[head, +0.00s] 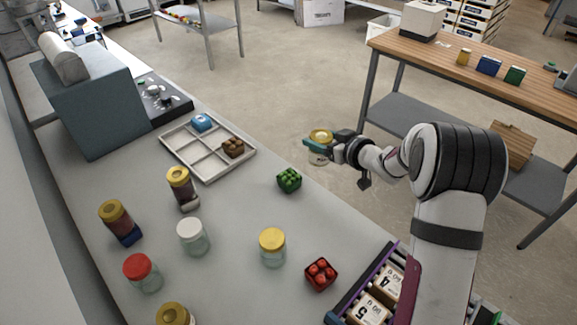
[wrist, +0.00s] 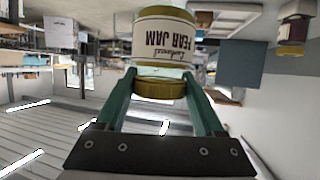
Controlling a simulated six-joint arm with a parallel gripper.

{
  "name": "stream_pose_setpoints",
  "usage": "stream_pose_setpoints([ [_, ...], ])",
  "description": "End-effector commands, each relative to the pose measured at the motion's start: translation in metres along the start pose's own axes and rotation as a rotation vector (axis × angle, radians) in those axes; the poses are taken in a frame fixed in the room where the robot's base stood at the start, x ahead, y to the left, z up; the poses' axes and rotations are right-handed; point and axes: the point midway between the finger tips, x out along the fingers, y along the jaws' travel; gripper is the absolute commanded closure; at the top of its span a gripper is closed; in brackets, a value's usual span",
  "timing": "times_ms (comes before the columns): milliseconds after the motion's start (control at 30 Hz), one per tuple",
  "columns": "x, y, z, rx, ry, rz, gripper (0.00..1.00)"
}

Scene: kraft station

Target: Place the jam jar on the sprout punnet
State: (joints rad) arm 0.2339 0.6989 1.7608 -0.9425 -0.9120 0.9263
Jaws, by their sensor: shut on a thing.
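My gripper (head: 318,146) is shut on a jam jar (head: 320,134) with a gold lid, held out past the counter's right edge, above the floor. In the wrist view the jar (wrist: 165,45) shows a white label reading "Pear Jam", upside down in the picture. The green fingers (wrist: 160,92) are on either side of its gold lid. The sprout punnet (head: 289,180), a small dark green punnet with green round tops, sits on the counter, below and left of my gripper in the head view. Nothing rests on it.
Several jars stand lower left, including a yellow-lidded jar (head: 272,247). A tomato punnet (head: 321,274) and a crate (head: 347,302) are nearer. The counter around the sprout punnet is clear.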

Motion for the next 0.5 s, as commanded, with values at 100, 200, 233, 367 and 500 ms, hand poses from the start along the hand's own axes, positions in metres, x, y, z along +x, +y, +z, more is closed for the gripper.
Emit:
stream_pose_setpoints([
  [100, 0.038, -0.025, 0.01, 0.0, -0.002, -0.006, 1.0],
  [200, 0.063, -0.039, 0.016, 0.0, -0.001, -0.004, 1.0],
  [233, 0.069, -0.043, 0.017, -0.001, -0.001, -0.004, 1.0],
  [367, 0.084, -0.05, 0.023, -0.001, 0.0, -0.001, 1.0],
  [500, 0.095, -0.051, 0.049, 0.002, -0.002, 0.0, 1.0],
])
